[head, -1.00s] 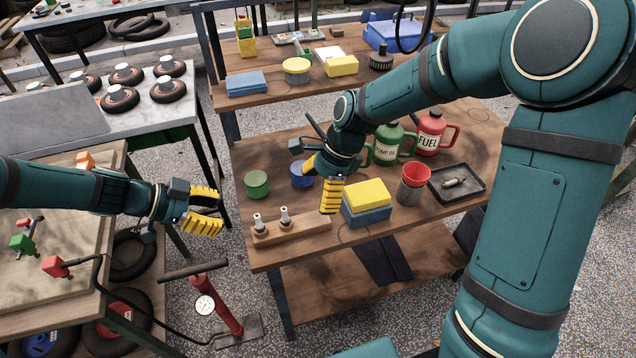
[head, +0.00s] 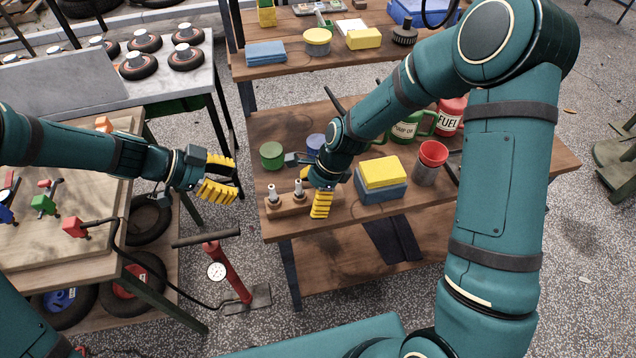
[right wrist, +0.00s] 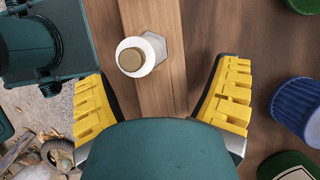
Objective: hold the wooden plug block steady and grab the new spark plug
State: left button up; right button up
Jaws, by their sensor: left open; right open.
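The wooden plug block (head: 287,209) lies near the front left edge of the shelf's wooden top. Two spark plugs stand upright in it, a left one (head: 272,194) and a right one (head: 299,188); which is new I cannot tell. My right gripper (head: 316,190) is open beside the block's right end, hiding part of it. In the right wrist view, one plug (right wrist: 139,55) shows end-on over the block (right wrist: 160,95), between the spread yellow fingers but beyond them, apparently untouched. My left gripper (head: 217,180) is open and empty, left of the block over the gap between tables.
A red pump (head: 232,274) stands on the floor below. The workbench (head: 75,235) is at left.

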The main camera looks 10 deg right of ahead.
jog(key=shift+a+f, duration=0.2)
jog(key=shift+f, duration=0.25)
jog(key=c, duration=1.3)
pick_arm(q)
jog(key=shift+o, duration=0.3)
jog(key=shift+d+r, duration=0.15)
jog(key=shift+d, duration=0.15)
pick_arm(e)
jog(key=shift+c, duration=0.2)
pick_arm(q)
jog(key=m+g+y, duration=0.1)
jog(key=m+y, duration=0.2)
jog(key=y, duration=0.3)
send_near(270, 185)
jog(key=shift+x, duration=6.25)
